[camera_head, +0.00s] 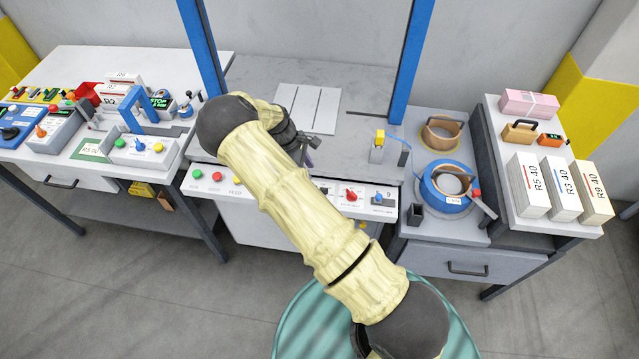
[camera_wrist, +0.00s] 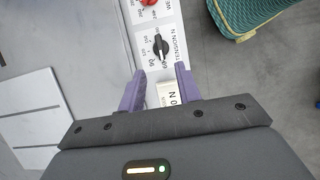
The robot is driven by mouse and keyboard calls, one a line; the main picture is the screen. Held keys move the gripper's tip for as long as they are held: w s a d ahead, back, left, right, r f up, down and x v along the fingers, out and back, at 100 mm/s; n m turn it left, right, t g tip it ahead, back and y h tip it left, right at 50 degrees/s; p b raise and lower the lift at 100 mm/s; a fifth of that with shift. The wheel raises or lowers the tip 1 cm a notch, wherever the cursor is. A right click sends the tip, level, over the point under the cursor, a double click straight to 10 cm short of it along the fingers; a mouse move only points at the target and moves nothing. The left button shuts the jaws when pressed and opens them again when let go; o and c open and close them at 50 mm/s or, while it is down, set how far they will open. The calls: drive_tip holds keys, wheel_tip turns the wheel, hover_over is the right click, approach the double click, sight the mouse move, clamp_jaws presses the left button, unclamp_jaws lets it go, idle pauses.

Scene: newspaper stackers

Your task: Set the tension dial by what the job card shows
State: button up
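The tension dial (camera_wrist: 158,46) is a black pointer knob on a white scale plate marked TENSION N. It shows in the wrist view, just beyond my fingertips. My gripper (camera_wrist: 160,74) is open and empty, its two purple fingers apart; no contact with the dial can be seen. A pale plate (camera_wrist: 167,94) with a partly visible "0 N" shows between the fingers. In the head view, my gripper (camera_head: 308,158) is above the machine's bed, and my arm hides part of the front panel; I cannot make out the dial there. A green-edged card (camera_head: 90,149), perhaps the job card, reads roughly "R5 30".
A red knob (camera_wrist: 148,2) sits close to the dial. Blue posts (camera_head: 411,55) flank the bed. Strap coils (camera_head: 447,181) and paper stacks (camera_head: 527,187) stand at right.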

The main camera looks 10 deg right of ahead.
drive_tip(key=p+x, duration=0.2)
drive_tip(key=x, duration=0.7)
drive_tip(key=shift+d+f+p, duration=0.15)
drive_tip(key=shift+f+p, duration=0.2)
drive_tip(key=shift+f, duration=0.05)
clamp_jaws()
